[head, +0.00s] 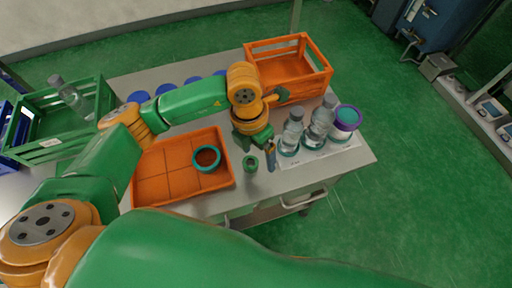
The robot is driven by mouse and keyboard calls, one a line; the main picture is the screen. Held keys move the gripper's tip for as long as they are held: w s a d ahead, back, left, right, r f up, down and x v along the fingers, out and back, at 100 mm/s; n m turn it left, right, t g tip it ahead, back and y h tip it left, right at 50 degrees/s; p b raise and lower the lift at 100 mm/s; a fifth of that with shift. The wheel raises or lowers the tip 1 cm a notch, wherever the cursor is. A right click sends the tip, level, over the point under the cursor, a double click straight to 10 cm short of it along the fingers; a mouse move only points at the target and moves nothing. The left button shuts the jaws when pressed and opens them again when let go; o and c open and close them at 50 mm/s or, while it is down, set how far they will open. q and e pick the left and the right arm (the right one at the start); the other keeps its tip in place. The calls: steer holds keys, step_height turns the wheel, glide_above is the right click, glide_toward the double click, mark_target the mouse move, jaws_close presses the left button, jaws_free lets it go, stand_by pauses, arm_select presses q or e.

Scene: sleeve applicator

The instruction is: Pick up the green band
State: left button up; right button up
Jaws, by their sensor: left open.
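A teal-green band (206,158) lies in the right part of the orange divided tray (184,187). My left gripper (254,141) is open, over the table to the right of the tray. It points down and is apart from the teal-green band. The left wrist hides part of the gripper's fingers. My right gripper is not in view.
Clear bottles (320,123) with teal bases stand on a white sheet at right, beside a purple and teal ring-topped piece (347,117). An orange crate (288,68) is at the back. A green crate (62,118) holding a bottle is at left.

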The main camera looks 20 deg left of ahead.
mark_target(251, 166)
arm_select(q)
steer(key=shift+y, duration=0.8)
steer(key=f+p, duration=0.1)
steer(key=f, duration=0.1)
steer(key=a+f+p, duration=0.1)
steer(key=f, duration=0.1)
steer(key=a+f, duration=0.1)
steer(key=f, duration=0.1)
steer(key=shift+w+a+p, duration=0.1)
steer(key=shift+w+p, duration=0.25)
steer(key=shift+p, duration=0.05)
steer(key=shift+w+f, duration=0.1)
steer(key=shift+f, duration=0.2)
steer(key=shift+r, duration=0.1)
steer(key=c, duration=0.7)
jaws_close()
